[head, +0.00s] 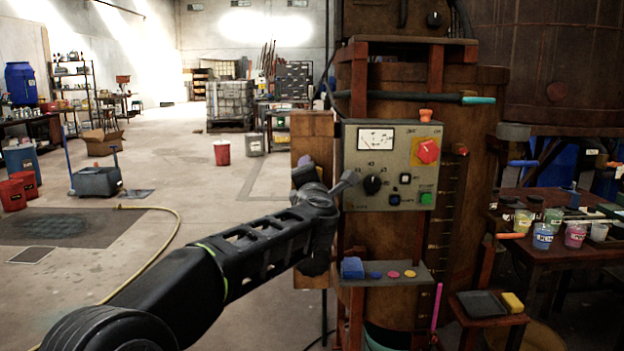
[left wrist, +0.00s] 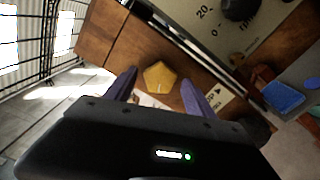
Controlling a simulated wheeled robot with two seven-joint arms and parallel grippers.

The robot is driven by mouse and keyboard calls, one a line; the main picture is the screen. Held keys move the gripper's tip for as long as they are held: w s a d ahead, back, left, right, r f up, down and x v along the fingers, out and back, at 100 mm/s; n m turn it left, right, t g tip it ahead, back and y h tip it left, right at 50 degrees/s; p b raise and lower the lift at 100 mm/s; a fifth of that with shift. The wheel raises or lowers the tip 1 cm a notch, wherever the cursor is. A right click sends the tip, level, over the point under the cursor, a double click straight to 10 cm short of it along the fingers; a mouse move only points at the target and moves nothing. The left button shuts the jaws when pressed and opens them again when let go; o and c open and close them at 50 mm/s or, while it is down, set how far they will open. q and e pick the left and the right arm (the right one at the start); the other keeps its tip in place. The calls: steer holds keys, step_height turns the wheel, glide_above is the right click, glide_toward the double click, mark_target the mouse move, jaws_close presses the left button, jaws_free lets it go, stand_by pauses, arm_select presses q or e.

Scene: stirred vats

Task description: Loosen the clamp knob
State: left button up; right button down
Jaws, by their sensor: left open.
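The clamp knob (left wrist: 160,77) looks like a yellow, many-sided knob on the brown wooden post in the left wrist view. In the head view it is hidden behind my left gripper (head: 328,174). My left gripper is open, with its two purple-grey fingers (left wrist: 159,80) on either side of the knob as seen from the wrist. I cannot tell whether the fingers touch it or how deep they reach. The wooden post (head: 313,124) stands just left of the grey control box (head: 405,150). My right gripper is not in view.
The control box carries a black dial (head: 373,184), a red switch (head: 428,150) and a green button (head: 426,198) close to my gripper. Below it, a small shelf (head: 410,270) holds a blue block and several coloured discs. The floor to the left is mostly open.

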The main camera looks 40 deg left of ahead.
arm_select(q)
steer(key=v, duration=0.7)
steer(key=shift+s+d, duration=0.25)
steer(key=shift+s, duration=0.05)
stand_by(0.4)
